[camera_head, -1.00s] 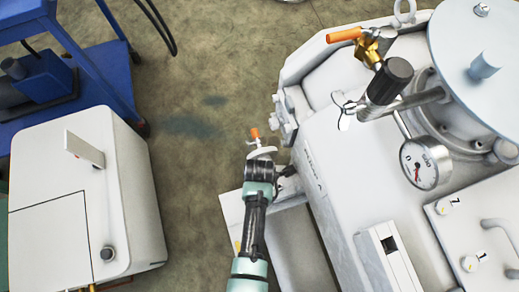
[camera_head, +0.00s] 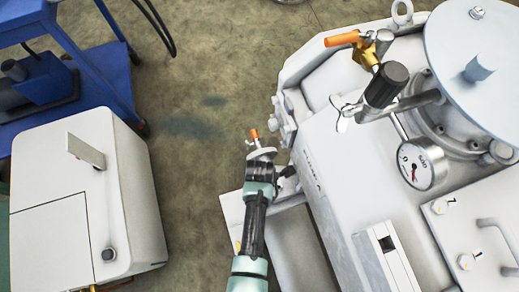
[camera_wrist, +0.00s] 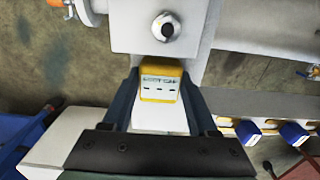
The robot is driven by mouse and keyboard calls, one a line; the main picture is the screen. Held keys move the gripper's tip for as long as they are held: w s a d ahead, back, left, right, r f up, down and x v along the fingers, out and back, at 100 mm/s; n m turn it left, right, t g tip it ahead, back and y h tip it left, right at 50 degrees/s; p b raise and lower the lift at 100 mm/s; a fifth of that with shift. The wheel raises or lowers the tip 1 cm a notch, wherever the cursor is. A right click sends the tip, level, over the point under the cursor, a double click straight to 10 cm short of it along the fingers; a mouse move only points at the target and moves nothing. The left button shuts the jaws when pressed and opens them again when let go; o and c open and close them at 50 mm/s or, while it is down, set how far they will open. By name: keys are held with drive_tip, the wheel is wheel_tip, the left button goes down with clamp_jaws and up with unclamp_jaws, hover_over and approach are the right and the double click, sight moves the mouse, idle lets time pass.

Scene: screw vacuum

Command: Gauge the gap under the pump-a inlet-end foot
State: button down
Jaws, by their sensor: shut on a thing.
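Pump A (camera_head: 345,190) is the large pale housing in the right half of the head view, with lettering on its side. In the wrist view, a white foot plate (camera_wrist: 133,35) with a round bolt head (camera_wrist: 165,27) lies just beyond my fingertips. My gripper (camera_wrist: 161,76) is shut on a small yellow block (camera_wrist: 161,86) with a pale, printed face, which looks like the gauge. The block sits close to the plate's near edge. I cannot tell whether it touches, and the gap under the foot is hidden. In the head view my wrist hides the gripper's tips.
A white cabinet (camera_head: 85,200) and a blue cart (camera_head: 100,75) stand at the left. Bare floor (camera_head: 200,60) lies between them and the pump. An orange-handled valve (camera_head: 254,135) shows just beyond my wrist. Blue and yellow parts (camera_wrist: 248,132) line the right of the wrist view.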

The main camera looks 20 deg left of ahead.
drive_tip(key=shift+c, duration=0.5)
unclamp_jaws()
drive_tip(key=shift+w+d, duration=0.15)
drive_tip(key=shift+d, duration=0.05)
drive_tip(key=shift+r, duration=0.1)
